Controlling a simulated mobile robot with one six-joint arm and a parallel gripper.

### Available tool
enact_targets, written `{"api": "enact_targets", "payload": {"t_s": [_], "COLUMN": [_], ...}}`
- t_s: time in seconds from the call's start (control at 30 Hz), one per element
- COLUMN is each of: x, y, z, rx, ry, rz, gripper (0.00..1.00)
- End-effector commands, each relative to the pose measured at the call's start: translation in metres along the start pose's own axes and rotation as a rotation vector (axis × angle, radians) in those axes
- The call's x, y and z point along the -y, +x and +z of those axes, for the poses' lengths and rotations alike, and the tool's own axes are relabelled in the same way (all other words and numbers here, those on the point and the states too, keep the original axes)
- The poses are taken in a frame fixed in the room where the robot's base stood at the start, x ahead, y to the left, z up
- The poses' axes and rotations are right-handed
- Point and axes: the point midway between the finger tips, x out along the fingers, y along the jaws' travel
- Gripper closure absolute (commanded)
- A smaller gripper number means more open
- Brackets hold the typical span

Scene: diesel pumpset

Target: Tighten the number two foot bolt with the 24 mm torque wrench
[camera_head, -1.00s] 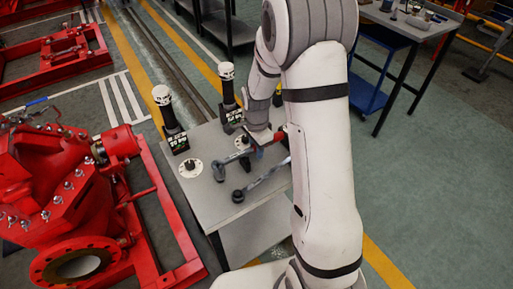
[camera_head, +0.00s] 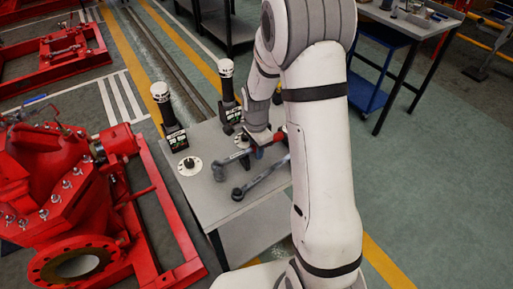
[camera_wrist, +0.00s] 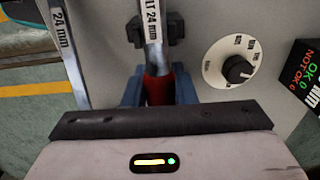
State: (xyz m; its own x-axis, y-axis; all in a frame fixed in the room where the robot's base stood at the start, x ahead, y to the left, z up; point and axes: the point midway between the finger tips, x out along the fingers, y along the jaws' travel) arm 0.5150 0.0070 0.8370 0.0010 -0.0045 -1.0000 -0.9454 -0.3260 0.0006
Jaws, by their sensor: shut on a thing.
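My gripper (camera_wrist: 157,90) is shut on the red handle (camera_wrist: 158,88) of a wrench; its blue fingers stand on both sides. The wrench's pale shaft (camera_wrist: 152,25) reads "24 mm", with part of the label cut off at the top of the wrist view. In the head view, this wrench (camera_head: 230,161) is over the small table, partly hidden by my arm. Whether it touches the table is unclear. A second wrench (camera_head: 265,177) lies beside it; a shaft also marked "24 mm" (camera_wrist: 65,40) shows at left in the wrist view. The foot bolt cannot be made out.
A dial (camera_wrist: 232,62) and a display box (camera_wrist: 300,75) are right of my gripper. The red pumpset (camera_head: 75,190) stands left.

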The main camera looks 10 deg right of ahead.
Motion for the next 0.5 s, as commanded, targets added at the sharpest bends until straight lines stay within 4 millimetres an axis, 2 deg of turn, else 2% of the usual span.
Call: {"api": "enact_targets", "payload": {"t_s": [0.33, 0.37, 0.5], "x": [0.0005, 0.0006, 0.0005], "y": [0.0067, 0.0065, 0.0060], "z": [0.0002, 0.0002, 0.0004], "rx": [0.000, -0.001, 0.000], "ry": [-0.001, -0.001, -0.001], "rz": [-0.001, -0.002, -0.001], "gripper": [1.00, 0.75, 0.63]}}
